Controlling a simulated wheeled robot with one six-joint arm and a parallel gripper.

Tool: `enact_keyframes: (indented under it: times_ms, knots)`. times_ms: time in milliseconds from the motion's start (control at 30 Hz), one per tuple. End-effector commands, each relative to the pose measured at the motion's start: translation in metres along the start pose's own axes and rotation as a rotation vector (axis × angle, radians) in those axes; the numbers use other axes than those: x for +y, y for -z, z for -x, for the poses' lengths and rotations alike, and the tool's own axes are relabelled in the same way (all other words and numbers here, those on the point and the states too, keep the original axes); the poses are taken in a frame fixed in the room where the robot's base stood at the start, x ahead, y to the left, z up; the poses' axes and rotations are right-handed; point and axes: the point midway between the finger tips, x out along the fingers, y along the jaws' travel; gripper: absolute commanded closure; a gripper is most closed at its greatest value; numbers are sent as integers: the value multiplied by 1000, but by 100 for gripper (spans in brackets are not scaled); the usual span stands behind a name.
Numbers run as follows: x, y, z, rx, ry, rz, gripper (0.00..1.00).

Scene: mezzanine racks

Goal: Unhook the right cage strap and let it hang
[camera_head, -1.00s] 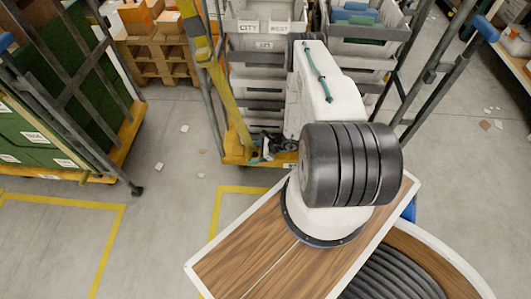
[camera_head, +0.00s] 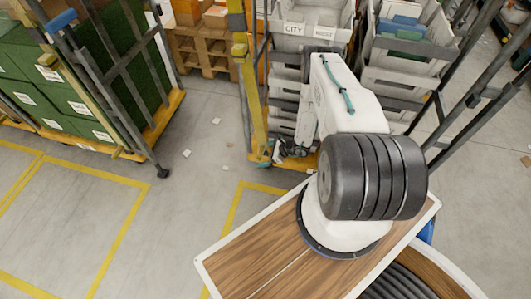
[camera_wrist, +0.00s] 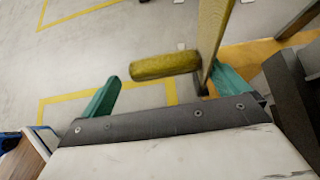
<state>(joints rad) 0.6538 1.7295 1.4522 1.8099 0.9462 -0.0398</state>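A yellow strap (camera_head: 252,98) runs down the left front side of the cage trolley in the head view. In the wrist view the yellow strap (camera_wrist: 213,30) comes down from the top edge, and a yellow cylindrical grip (camera_wrist: 165,65) juts out to its left. My gripper (camera_wrist: 165,92) has two teal fingers spread wide. The yellow grip lies in front of the gap between them, and no finger visibly closes on it. In the head view my gripper (camera_head: 272,152) is low beside the strap's lower end, partly hidden by my arm. The strap's hook cannot be made out.
The trolley holds grey crates (camera_head: 305,30), one marked CITY, above a yellow base (camera_head: 300,162). A second trolley with green boxes (camera_head: 75,105) stands at left. Pallets (camera_head: 200,50) are behind. Clear floor with yellow lines and paper scraps lies between the trolleys.

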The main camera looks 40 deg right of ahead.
Motion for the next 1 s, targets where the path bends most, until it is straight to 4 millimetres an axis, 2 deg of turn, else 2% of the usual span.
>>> enact_keyframes:
  times_ms: [367,467,800,1000]
  knots:
    - [-5,-1,4,-2,9,-1,4]
    - [-6,-1,13,-2,10,-1,4]
    - [-4,-1,67,-2,7,-1,4]
    - [-3,-1,79,-1,5,0,4]
